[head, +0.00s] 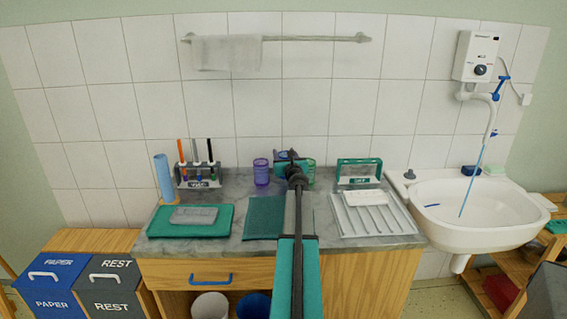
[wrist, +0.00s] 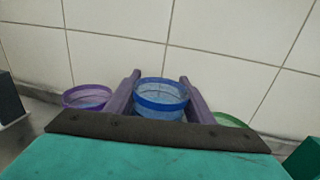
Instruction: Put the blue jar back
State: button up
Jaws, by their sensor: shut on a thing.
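The blue jar (wrist: 160,97) is between the two fingers of my gripper (wrist: 160,88) in the wrist view, upright with its open rim showing. My gripper is shut on it. In the head view my gripper (head: 289,158) is over the back of the counter, and my arm hides most of the blue jar. A purple jar (head: 261,173) stands just left of my gripper and a green jar (head: 310,172) just right. The wrist view also shows the purple jar (wrist: 87,97) and part of the green jar (wrist: 230,120) on either side.
A rack with brushes or markers (head: 199,176) stands at left on the counter (head: 235,207), and a green-framed rack (head: 358,172) at right. A green tray (head: 190,228), dark green mat (head: 263,217) and white drainer (head: 376,222) lie in front. A sink (head: 470,208) is far right. The tiled wall is close behind.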

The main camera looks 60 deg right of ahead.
jog(key=shift+f+b, duration=0.45)
jog(key=shift+f, duration=1.2)
jog(key=shift+f, duration=0.15)
jog(key=o, duration=0.9)
jog(key=shift+c, duration=0.2)
jog(key=shift+b+v, duration=0.5)
jog(key=shift+v, duration=5.5)
jog(key=shift+r, duration=0.2)
